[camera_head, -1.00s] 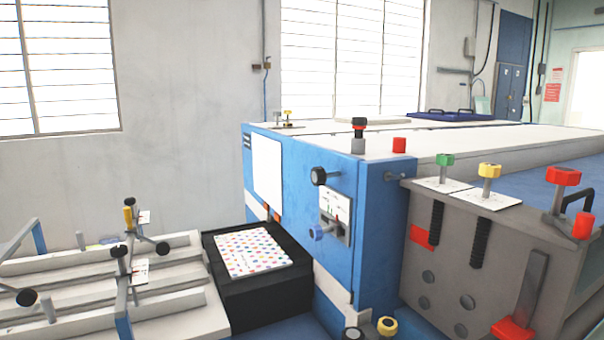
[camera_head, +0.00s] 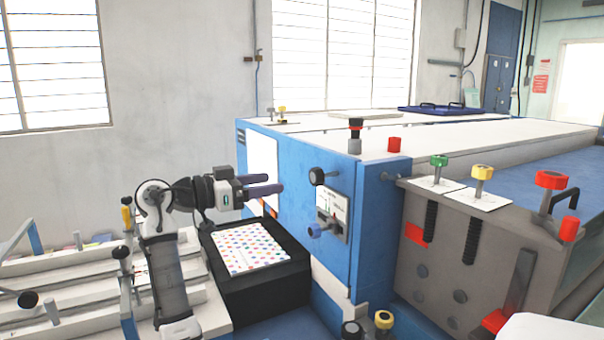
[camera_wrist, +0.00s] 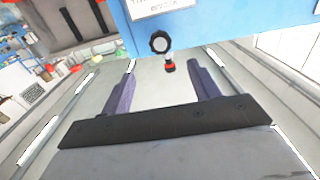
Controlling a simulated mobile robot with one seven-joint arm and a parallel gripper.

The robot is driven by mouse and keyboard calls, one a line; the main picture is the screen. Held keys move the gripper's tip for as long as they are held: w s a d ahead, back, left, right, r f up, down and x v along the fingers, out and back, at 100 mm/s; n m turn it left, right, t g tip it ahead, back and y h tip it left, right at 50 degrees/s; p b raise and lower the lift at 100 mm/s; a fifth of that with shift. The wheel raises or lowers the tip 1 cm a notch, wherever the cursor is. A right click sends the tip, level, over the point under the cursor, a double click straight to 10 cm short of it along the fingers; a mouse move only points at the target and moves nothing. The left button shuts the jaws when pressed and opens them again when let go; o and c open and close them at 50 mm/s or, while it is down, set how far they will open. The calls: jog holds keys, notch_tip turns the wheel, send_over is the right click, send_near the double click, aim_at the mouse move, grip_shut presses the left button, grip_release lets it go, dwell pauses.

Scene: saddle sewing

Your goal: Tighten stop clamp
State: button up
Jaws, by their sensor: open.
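My gripper (camera_head: 275,183) is open and empty, its two dark purple fingers pointing right towards the blue machine's front. In the wrist view, my gripper (camera_wrist: 161,66) has its fingers well apart, with a round black knob (camera_wrist: 159,41) beyond and between them, not touching. The same black knob (camera_head: 317,177) sticks out of the blue front in the head view, a little right of the fingertips. A blue-headed knob (camera_head: 318,230) sits lower, by a white label plate (camera_head: 333,208). No label I can read says which is the stop clamp.
A black box (camera_head: 262,287) with a dotted sheet (camera_head: 250,246) stands below my gripper. White rails (camera_head: 60,268) with upright handles lie at left. A red-and-black knob (camera_head: 356,128) tops the machine. Green (camera_head: 439,160) and yellow (camera_head: 482,172) knobs stand at right.

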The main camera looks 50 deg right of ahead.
aim_at(313, 176)
jog(key=p+x, duration=0.4)
jog(key=x, duration=0.9)
jog(key=shift+d, duration=0.1)
jog(key=c, duration=1)
jog(key=shift+f, duration=0.1)
